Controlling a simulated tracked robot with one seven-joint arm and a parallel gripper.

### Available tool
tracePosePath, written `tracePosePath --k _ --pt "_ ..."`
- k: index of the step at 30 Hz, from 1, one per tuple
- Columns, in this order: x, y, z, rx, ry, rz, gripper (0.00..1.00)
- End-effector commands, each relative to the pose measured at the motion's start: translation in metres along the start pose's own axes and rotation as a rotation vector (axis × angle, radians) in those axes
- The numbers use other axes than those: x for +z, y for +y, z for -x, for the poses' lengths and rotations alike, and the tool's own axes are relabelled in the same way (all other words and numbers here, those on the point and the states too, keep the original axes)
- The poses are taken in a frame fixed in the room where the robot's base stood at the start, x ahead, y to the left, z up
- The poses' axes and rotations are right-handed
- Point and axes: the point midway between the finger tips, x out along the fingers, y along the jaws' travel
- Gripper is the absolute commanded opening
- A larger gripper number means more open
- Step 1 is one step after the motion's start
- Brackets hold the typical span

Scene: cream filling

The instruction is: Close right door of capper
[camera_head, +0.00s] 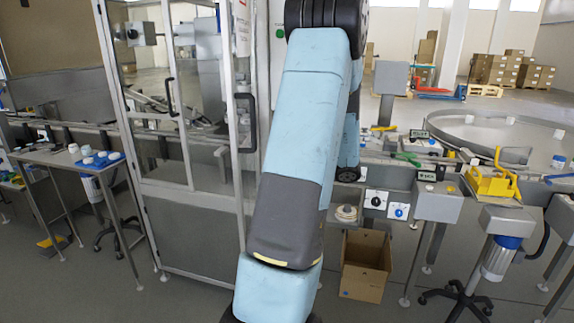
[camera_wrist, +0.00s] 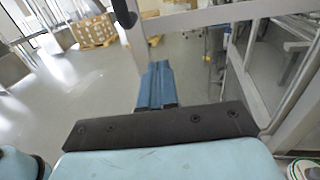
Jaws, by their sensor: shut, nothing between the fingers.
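The capper is a tall cabinet with grey metal frames and clear panels at left centre in the head view. Its left door (camera_head: 163,185) has a black handle (camera_head: 172,97). The right door (camera_head: 238,150), with another black handle (camera_head: 246,122), is seen at a steep angle, partly behind my arm; I cannot tell exactly how far it stands open. In the wrist view, my gripper (camera_wrist: 157,70) has blue fingers, shut and empty. They are close to a grey door frame (camera_wrist: 225,13) with a clear panel; contact cannot be told. My fingers are hidden in the head view.
A bench with a yellow device (camera_head: 493,182) and a round conveyor table (camera_head: 490,135) stand at right. A cardboard box (camera_head: 366,265) is on the floor beneath the bench. A side table (camera_head: 68,158) stands at left. Open floor (camera_wrist: 85,95) shows at left in the wrist view.

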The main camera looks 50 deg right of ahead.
Motion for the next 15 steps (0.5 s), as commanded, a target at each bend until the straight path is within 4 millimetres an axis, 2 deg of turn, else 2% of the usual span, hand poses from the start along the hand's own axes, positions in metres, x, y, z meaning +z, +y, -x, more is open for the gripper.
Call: tracePosePath --k 6,15 --pt "0.000 0.001 -0.038 0.004 0.000 -0.001 0.00" --pt "0.000 0.001 -0.069 0.002 0.000 0.000 0.00"
